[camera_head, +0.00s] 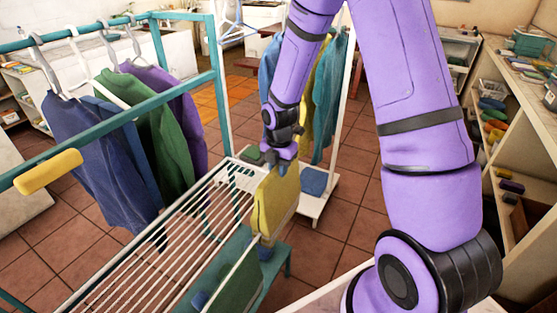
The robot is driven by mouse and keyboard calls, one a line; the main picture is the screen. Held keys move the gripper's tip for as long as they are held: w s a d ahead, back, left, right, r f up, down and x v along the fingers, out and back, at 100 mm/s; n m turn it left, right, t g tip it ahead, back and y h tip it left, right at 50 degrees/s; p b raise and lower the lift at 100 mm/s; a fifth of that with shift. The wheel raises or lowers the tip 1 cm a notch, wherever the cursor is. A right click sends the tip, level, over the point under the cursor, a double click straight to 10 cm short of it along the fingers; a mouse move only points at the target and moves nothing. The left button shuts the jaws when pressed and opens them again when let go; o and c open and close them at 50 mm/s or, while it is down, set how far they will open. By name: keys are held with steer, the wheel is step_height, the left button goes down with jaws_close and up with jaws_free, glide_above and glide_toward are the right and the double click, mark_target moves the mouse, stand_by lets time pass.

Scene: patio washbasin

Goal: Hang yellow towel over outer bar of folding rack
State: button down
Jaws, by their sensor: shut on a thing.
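The yellow towel (275,207) hangs down at the right side of the white folding rack (170,238), close to its outer bar. My gripper (283,163) is above the rack's far right corner and shut on the towel's top edge. The towel's front face shows, with a paler side facing right. I cannot tell whether any of it lies over the outer bar, as the towel hides that stretch.
A green cloth (238,285) hangs on the rack's near right side. A teal frame (110,120) with hung jackets (95,155) stands left, with a yellow item (48,172) on its bar. A white clothes stand (325,190) is behind. Shelves (515,130) line the right.

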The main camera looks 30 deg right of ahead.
steer(key=shift+f, duration=9)
steer(key=c, duration=0.9)
jaws_free()
steer(key=shift+r, duration=0.1)
steer(key=shift+r, duration=4.4)
